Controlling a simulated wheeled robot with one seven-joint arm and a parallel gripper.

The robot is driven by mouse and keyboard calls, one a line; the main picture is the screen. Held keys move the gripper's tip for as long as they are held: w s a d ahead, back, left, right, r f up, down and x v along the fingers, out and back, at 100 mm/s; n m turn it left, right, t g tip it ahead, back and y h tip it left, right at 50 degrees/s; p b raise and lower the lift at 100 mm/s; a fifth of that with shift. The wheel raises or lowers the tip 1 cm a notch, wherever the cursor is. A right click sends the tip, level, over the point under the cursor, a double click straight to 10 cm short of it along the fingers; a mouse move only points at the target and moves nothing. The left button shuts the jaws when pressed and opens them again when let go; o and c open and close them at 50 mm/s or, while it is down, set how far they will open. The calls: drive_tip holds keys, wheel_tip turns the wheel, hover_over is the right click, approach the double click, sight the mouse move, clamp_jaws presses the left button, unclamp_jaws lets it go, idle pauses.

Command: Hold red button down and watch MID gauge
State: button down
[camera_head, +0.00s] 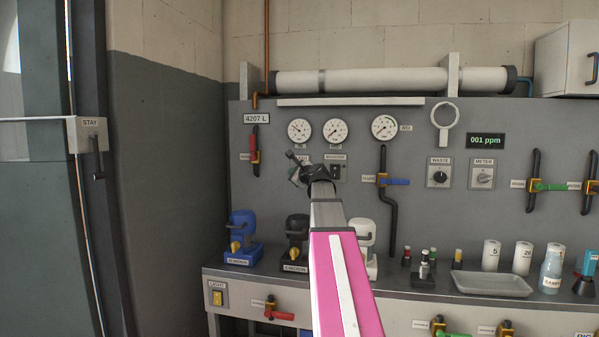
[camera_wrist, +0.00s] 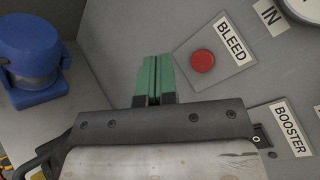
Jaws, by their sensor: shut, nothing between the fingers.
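In the head view my gripper (camera_head: 297,170) is in front of the panel below the left gauge, and the button cannot be made out there. Three round gauges sit above; the middle one (camera_head: 336,131) has a label too small to read surely. Its exact reading is unclear.
A BOOSTER plate (camera_wrist: 290,129) is at the lower right of the wrist view. A blue pump-like device (camera_wrist: 30,55) stands at the left. Right of my arm are a blue-handled valve (camera_head: 394,182), the WASTE knob (camera_head: 438,175) and a tray (camera_head: 492,285) on the bench.

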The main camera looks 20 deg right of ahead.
drive_tip(key=w+d, duration=0.4)
drive_tip(key=w, duration=0.2)
drive_tip(key=shift+w+d, duration=0.15)
drive_tip(key=shift+w, duration=0.1)
drive_tip(key=shift+w+d, duration=0.1)
drive_tip(key=shift+w, duration=0.05)
idle(1.8)
drive_tip(key=shift+w+d, duration=0.15)
drive_tip(key=shift+w, duration=0.05)
drive_tip(key=shift+w+d, duration=0.3)
drive_tip(key=shift+w, duration=0.15)
idle(2.7)
idle(0.7)
drive_tip(key=shift+s+a, duration=0.55)
drive_tip(key=shift+s, duration=0.25)
drive_tip(key=shift+s, duration=0.1)
